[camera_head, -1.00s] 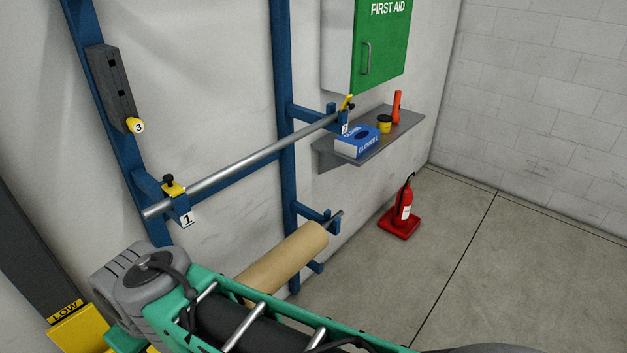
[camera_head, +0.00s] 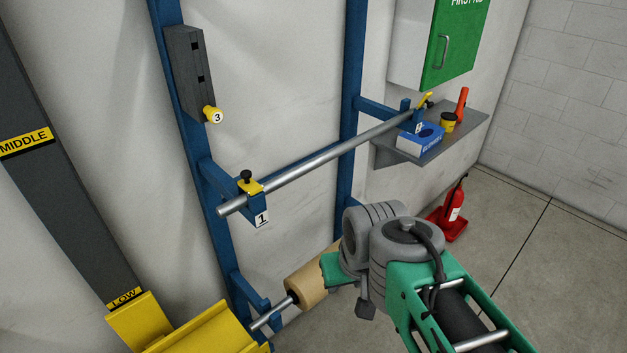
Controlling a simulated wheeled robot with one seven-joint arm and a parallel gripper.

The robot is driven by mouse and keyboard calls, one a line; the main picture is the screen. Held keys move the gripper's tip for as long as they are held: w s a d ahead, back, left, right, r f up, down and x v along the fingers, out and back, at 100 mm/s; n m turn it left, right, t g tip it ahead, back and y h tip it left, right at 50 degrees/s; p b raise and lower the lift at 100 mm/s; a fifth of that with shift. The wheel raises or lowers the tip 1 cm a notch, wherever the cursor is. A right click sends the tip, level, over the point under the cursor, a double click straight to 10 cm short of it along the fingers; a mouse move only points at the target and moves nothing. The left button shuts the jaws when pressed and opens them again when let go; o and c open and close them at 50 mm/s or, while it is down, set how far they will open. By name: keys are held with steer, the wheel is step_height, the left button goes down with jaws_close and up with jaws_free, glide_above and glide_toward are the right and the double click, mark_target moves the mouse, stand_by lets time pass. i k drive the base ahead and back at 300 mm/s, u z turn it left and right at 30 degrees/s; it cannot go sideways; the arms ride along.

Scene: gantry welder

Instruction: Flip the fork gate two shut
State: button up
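Fork gate two is the small yellow flap (camera_head: 425,100) at the far right end of the steel bar (camera_head: 320,160), by a blue fork with a number tag that is hard to read now. The flap stands tilted up, off the bar. Gate one, a yellow flap (camera_head: 250,187) with a black knob, lies flat across the bar's near left end above tag 1. My green and grey arm is in the lower right, below the bar and well apart from gate two. The fingers of my gripper cannot be made out.
A grey shelf (camera_head: 440,148) with a blue glove box (camera_head: 420,140), a yellow tin (camera_head: 448,122) and an orange bottle (camera_head: 462,103) sits beside gate two. The first aid cabinet (camera_head: 455,45) hangs above. A brown roll (camera_head: 305,288) is below; a fire extinguisher (camera_head: 455,205) stands on the floor.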

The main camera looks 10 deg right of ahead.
mark_target(425, 99)
steer(key=z, duration=2.3)
steer(key=i, duration=1.7)
steer(key=u, duration=3.85)
